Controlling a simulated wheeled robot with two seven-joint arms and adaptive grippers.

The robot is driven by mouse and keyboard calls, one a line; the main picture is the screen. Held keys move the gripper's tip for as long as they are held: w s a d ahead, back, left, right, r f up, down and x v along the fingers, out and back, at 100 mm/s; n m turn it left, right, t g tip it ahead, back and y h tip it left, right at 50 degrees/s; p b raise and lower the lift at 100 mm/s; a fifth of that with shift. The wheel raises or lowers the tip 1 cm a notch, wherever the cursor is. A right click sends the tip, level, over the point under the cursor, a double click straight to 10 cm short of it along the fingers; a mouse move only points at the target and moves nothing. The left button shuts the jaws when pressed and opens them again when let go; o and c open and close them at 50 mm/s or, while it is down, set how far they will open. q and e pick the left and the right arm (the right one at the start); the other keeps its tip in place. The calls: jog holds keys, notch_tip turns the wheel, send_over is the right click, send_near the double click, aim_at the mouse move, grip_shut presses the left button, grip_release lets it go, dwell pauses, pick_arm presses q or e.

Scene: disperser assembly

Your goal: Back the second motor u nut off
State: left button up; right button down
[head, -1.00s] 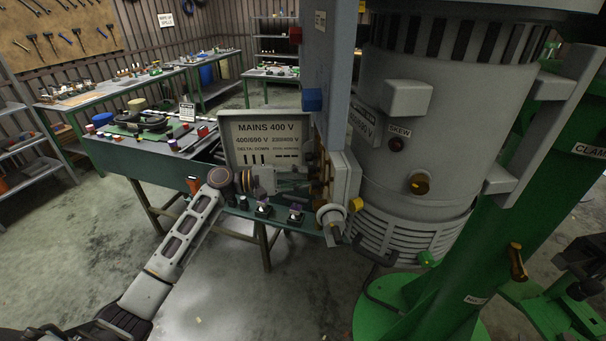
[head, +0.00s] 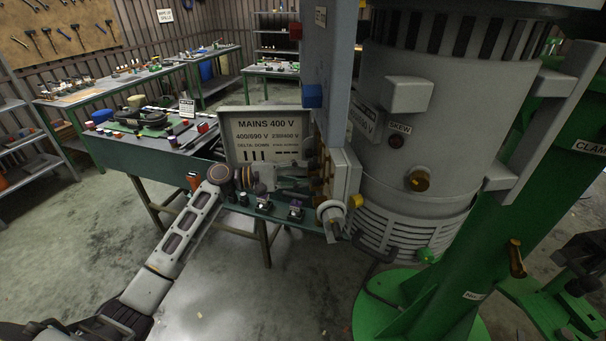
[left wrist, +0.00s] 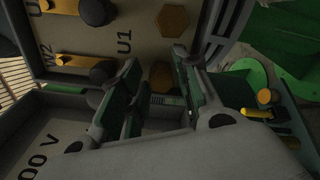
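The motor's terminal board (left wrist: 140,40) shows in the left wrist view, with the marks U1 and W2, brass links and dark round nuts or studs (left wrist: 103,73). Two brass hex pieces sit on it, one at the top (left wrist: 173,20) and one lower (left wrist: 163,76) by U1. My left gripper (left wrist: 157,62) is open, its two fingers on either side of the lower brass hex piece; contact cannot be made out. My right gripper is not in view.
The large grey motor (head: 415,150) stands right of the terminal box, beside a green column (head: 500,200). A MAINS 400 V panel (head: 265,130) stands behind the left gripper. A small green shelf (head: 280,217) with dark-topped parts lies below it. Green workbenches stand at the back left.

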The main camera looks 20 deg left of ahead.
pick_arm(q)
jog(key=v, duration=1.2)
jog(key=shift+f, duration=0.1)
dwell(0.4)
